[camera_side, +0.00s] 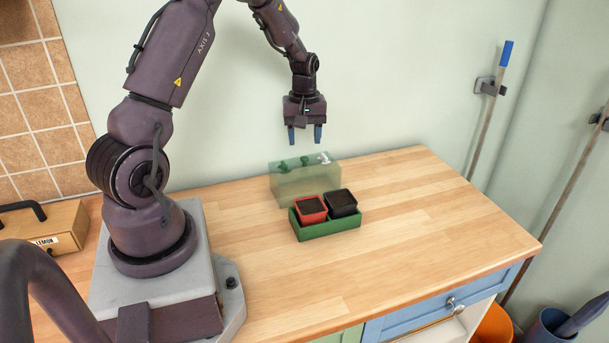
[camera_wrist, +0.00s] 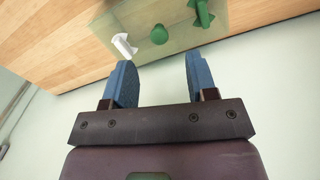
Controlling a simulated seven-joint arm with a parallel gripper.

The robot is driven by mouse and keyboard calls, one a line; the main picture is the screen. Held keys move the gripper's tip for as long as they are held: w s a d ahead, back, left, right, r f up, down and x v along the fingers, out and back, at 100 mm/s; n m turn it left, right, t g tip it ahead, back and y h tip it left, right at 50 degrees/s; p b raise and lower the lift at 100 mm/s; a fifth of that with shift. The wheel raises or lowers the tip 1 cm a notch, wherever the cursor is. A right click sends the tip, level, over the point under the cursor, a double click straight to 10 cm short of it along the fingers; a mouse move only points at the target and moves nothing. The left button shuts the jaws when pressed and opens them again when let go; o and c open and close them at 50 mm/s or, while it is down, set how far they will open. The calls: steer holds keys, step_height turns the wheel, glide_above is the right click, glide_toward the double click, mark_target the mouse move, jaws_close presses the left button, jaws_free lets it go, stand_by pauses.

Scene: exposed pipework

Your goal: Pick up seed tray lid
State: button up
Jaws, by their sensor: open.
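The seed tray lid (camera_side: 300,183) is a clear, greenish box-shaped cover on the wooden worktop, just behind the green seed tray (camera_side: 330,229). On its top are two green fittings and a white one. The lid (camera_wrist: 180,42) also shows in the wrist view, with the white fitting (camera_wrist: 124,45), a round green knob (camera_wrist: 159,35) and another green fitting (camera_wrist: 202,13). My gripper (camera_side: 305,134) is open and empty, in the air above and a little behind the lid. Its blue fingers (camera_wrist: 158,80) are apart with nothing between them.
A red pot (camera_side: 311,208) and a black pot (camera_side: 342,203), both with dark soil, stand in the green tray. A wooden box labelled LEMON (camera_side: 45,228) is at the left. The worktop right of the tray is clear. The wall is behind.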

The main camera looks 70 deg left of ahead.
mark_target(304, 156)
step_height(304, 156, down, 5)
steer(key=shift+d+f, duration=0.1)
steer(key=shift+c, duration=0.2)
jaws_close()
